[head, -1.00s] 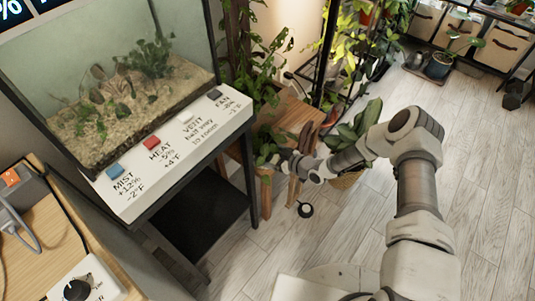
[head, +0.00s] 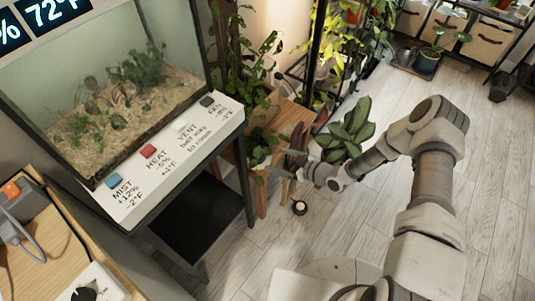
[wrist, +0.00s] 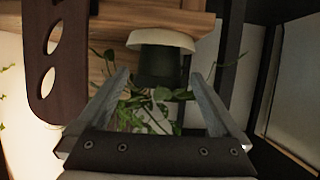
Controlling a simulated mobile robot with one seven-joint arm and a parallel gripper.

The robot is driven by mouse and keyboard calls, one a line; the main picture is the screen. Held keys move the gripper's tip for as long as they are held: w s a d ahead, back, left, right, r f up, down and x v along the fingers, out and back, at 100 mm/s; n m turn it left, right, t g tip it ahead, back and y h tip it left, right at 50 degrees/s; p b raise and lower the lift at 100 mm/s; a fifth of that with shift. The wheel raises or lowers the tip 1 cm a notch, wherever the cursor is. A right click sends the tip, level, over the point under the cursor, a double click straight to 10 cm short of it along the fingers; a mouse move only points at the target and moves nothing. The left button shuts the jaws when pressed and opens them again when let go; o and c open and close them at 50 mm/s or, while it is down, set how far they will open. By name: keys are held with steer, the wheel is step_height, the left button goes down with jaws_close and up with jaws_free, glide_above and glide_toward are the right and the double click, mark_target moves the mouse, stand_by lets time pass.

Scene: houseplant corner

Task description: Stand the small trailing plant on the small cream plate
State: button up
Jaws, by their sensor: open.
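The small trailing plant (head: 258,148) stands at the wooden stool beside the terrarium stand in the head view. In the wrist view its green leaves (wrist: 150,100) hang between and past my fingers. Its dark green pot (wrist: 157,68) seems to stand on the small cream plate (wrist: 160,40), with the picture upside down; the exact contact is hard to make out. My gripper (wrist: 158,80) is open, its two fingers apart on either side of the foliage. In the head view my gripper (head: 271,170) is close to the plant, and the plate is not clear there.
The wooden stool (head: 288,118) carries a brown slatted item, seen in the wrist view as a dark piece with oval holes (wrist: 52,75). The terrarium (head: 110,85) and its stand are close on the left. The floor (head: 490,190) is open.

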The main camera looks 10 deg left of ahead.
steer(key=shift+v, duration=1.5)
steer(key=w+d+r+m+t+h, duration=0.1)
steer(key=w+d+r+h, duration=0.7)
steer(key=d+r, duration=0.5)
steer(key=s+d+r+m+t+h, duration=0.1)
steer(key=d+r+m+h, duration=0.15)
steer(key=r, duration=0.65)
steer(key=s+d+r+m+h, duration=0.1)
steer(key=d+r, duration=0.3)
steer(key=r, duration=0.4)
steer(key=s+d+r+m+h, duration=0.3)
steer(key=s+d+r+m, duration=0.15)
steer(key=s+r, duration=0.7)
steer(key=s+a+r+m+y, duration=0.1)
steer(key=s+r+m, duration=0.1)
steer(key=s, duration=0.6)
steer(key=s+a+r+m+g+y, duration=0.1)
steer(key=s+a+r+m, duration=0.1)
steer(key=s, duration=0.7)
steer(key=shift+s+r+g, duration=0.15)
steer(key=shift+r+g, duration=0.15)
steer(key=shift+r, duration=0.1)
